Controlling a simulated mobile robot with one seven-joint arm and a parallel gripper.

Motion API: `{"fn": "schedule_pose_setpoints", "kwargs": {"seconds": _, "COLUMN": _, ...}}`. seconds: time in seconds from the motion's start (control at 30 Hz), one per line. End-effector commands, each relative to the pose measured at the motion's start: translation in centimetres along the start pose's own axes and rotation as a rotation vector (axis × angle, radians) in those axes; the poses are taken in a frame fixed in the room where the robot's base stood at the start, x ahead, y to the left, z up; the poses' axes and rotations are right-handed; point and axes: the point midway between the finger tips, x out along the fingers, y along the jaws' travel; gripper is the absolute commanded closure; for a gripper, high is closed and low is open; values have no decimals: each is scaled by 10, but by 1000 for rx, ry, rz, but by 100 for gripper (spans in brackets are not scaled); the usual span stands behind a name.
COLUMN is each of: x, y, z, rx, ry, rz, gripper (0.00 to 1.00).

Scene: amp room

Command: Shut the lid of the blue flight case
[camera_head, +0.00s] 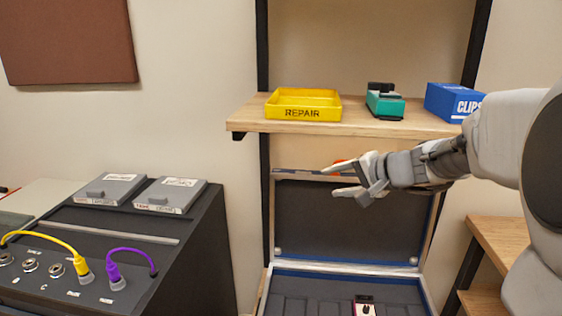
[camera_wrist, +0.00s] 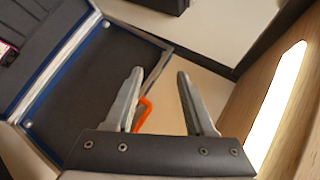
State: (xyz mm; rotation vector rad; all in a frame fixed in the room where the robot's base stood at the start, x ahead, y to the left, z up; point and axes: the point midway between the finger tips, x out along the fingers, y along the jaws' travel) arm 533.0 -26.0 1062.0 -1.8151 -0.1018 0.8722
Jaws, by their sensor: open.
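The blue flight case (camera_head: 345,275) stands open below the wooden shelf, with its dark, padded lid (camera_head: 345,225) raised upright at the back. A small pink and black item (camera_head: 365,308) lies inside the case. My gripper (camera_head: 340,181) is open and empty, in front of the lid near its top edge. In the wrist view, the fingers of my gripper (camera_wrist: 161,75) are apart, and the lid (camera_wrist: 100,85) lies beyond and to the left of them. An orange part (camera_wrist: 143,112) shows by the left finger; I cannot tell whether it belongs to the case.
The wooden shelf (camera_head: 250,120) just above my gripper holds a yellow REPAIR tray (camera_head: 302,104), a green device (camera_head: 385,104) and a blue CLIPS box (camera_head: 455,102). A black amp panel (camera_head: 110,245) with yellow and purple cables stands left. A wooden stand (camera_head: 500,240) is at right.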

Motion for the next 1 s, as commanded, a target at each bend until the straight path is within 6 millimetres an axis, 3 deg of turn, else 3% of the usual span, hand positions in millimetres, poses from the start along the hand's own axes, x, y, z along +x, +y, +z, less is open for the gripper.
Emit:
{"fn": "schedule_pose_setpoints", "kwargs": {"seconds": 0.03, "x": 6, "y": 10, "z": -30, "rx": 82, "ry": 47, "rz": -33, "gripper": 45}}
{"fn": "schedule_pose_setpoints", "kwargs": {"seconds": 0.1, "x": 10, "y": 19, "z": -69, "rx": 183, "ry": 114, "rz": -87, "gripper": 45}}
{"fn": "schedule_pose_setpoints", "kwargs": {"seconds": 0.2, "x": 10, "y": 36, "z": -116, "rx": 301, "ry": 202, "rz": -149, "gripper": 45}}
{"fn": "schedule_pose_setpoints", "kwargs": {"seconds": 0.33, "x": 7, "y": 55, "z": -157, "rx": 401, "ry": 285, "rz": -203, "gripper": 45}}
{"fn": "schedule_pose_setpoints", "kwargs": {"seconds": 0.57, "x": 11, "y": 65, "z": -181, "rx": 454, "ry": 331, "rz": -233, "gripper": 45}}
{"fn": "schedule_pose_setpoints", "kwargs": {"seconds": 1.0, "x": 87, "y": 53, "z": -208, "rx": 454, "ry": 326, "rz": -233, "gripper": 45}}
